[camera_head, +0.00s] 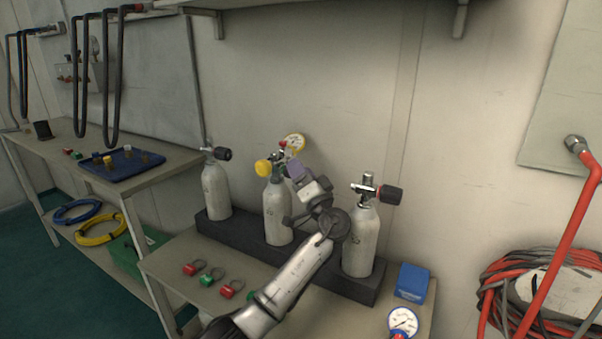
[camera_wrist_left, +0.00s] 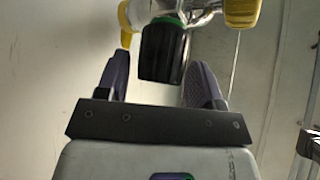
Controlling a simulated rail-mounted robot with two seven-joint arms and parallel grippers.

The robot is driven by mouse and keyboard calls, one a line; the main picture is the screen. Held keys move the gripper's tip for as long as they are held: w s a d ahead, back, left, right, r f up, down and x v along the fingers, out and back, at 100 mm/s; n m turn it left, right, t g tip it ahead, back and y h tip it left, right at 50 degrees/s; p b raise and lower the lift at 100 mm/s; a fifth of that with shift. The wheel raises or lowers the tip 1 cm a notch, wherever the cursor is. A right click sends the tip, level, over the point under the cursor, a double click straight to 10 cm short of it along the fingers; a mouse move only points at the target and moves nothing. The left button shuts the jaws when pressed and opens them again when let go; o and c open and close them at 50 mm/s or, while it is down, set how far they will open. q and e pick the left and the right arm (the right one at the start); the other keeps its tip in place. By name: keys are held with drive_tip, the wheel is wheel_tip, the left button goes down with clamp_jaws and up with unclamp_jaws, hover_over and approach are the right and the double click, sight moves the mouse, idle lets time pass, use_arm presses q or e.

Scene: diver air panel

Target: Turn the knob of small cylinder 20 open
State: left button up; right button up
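Three pale grey small cylinders stand in a dark rack: a left one (camera_head: 215,190), a middle one (camera_head: 277,212) and a right one (camera_head: 360,243). I cannot read their numbers. The left and right ones have black knobs. My left gripper (camera_head: 293,166) is at the middle cylinder's valve. In the left wrist view its purple fingers (camera_wrist_left: 159,68) are apart, on either side of a dark green-black knob (camera_wrist_left: 161,50); contact is not visible. My right gripper is not in view.
The dark rack (camera_head: 322,270) stands on a bench with red and green tagged rings (camera_head: 210,276), a blue box (camera_head: 412,283) and a loose gauge (camera_head: 403,321). A blue tray (camera_head: 113,176) is on the left bench. Red hose (camera_head: 560,245) hangs at right.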

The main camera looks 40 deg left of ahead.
use_arm(q)
drive_tip(key=shift+o, duration=0.5)
drive_tip(key=s+d+p, duration=0.4)
drive_tip(key=d+p, duration=0.1)
drive_tip(key=d, duration=0.7)
drive_tip(key=shift+s+f, duration=0.3)
drive_tip(key=shift+s, duration=0.1)
